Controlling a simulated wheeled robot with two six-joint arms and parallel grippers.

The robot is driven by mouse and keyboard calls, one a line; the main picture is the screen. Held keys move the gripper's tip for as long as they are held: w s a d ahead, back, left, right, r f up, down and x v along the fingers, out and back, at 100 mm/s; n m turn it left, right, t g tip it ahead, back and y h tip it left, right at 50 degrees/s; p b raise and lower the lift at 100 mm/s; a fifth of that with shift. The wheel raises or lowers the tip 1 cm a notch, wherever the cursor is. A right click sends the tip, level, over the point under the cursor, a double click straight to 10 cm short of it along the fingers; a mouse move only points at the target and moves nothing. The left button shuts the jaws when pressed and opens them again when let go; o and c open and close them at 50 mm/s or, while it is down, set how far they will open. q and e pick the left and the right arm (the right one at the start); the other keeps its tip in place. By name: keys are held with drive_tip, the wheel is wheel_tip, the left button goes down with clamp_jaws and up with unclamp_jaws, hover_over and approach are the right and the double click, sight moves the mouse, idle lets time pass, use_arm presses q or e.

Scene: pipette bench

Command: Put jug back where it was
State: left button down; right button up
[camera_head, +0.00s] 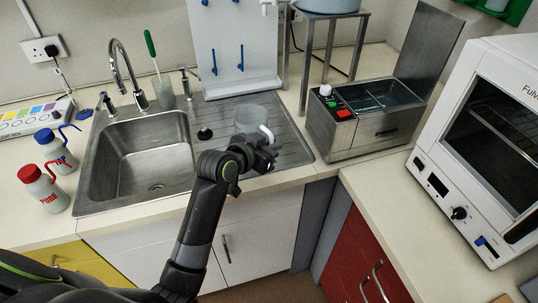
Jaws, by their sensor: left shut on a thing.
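A clear jug (250,119) with a pale handle is over the grooved drainer to the right of the sink. My left gripper (268,152) is at the jug's near right side, shut on its handle. The gripper hides the lower front of the jug, so I cannot tell whether its base touches the drainer. My right gripper is not in view.
The sink basin (140,160) is left of the jug. A metal water bath (365,118) stands to the right, and a white oven (480,140) is further right. A pegboard (236,50) stands behind. Two wash bottles (44,190) (55,152) stand at the left.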

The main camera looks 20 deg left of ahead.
use_arm(q)
drive_tip(key=shift+f, duration=2)
drive_tip(key=shift+f, duration=0.2)
drive_tip(key=c, duration=1.5)
unclamp_jaws()
drive_tip(key=shift+r, duration=0.15)
drive_tip(key=v, duration=1.2)
drive_tip(key=shift+r+b, duration=0.1)
drive_tip(key=shift+b, duration=0.3)
